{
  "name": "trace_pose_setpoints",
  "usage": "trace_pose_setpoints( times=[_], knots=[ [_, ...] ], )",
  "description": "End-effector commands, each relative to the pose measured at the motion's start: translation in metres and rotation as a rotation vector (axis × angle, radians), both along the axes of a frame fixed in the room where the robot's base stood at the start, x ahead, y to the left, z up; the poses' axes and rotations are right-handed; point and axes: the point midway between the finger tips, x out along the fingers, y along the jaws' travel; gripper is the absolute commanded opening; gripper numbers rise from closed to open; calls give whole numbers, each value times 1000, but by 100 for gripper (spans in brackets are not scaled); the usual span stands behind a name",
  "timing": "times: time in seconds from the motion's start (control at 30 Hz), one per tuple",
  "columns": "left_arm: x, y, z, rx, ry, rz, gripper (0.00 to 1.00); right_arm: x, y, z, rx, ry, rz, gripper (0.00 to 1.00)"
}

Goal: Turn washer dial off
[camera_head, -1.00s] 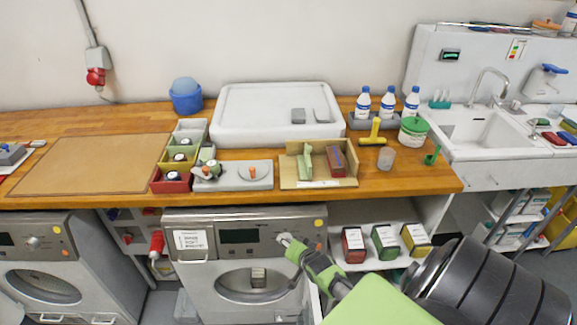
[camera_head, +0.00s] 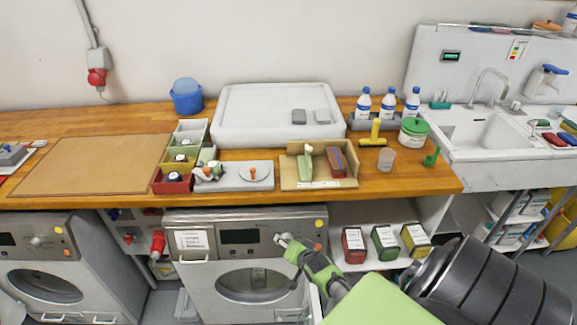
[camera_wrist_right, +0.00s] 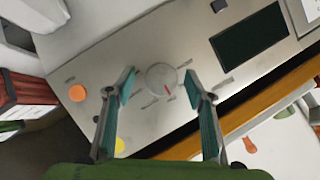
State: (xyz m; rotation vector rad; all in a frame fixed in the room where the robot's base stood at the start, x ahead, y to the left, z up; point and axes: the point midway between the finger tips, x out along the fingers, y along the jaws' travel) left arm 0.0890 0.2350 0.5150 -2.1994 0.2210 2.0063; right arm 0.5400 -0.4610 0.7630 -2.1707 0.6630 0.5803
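The washer (camera_head: 200,275) under the counter has a control panel with a dark display and a yellow round mark. In the right wrist view its silver dial (camera_wrist_right: 161,78) bears a red pointer line, with small printed marks around it. My right gripper (camera_wrist_right: 160,84) is open, with one finger on each side of the dial and a visible gap to it on both sides. In the head view my right gripper (camera_head: 283,241) is at the panel's right part and hides the dial there. My left gripper is not in view.
A wooden counter (camera_head: 90,124) runs above the washer, its edge close to the panel. A second machine (camera_head: 50,265) stands at left. Several boxes, one of them green (camera_head: 385,242), stand on a shelf right of the washer. An orange button (camera_wrist_right: 77,93) is beside the dial.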

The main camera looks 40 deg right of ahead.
Motion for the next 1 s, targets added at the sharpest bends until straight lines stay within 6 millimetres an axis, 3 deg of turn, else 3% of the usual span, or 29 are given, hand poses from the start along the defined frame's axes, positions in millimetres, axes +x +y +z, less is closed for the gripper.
trace_pose_setpoints(
  times=[0.37,1.0],
  knots=[
    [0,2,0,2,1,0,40,-11,5,9,1,-3,1,49],
    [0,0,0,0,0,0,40,-82,29,63,1,0,0,49]
  ],
)
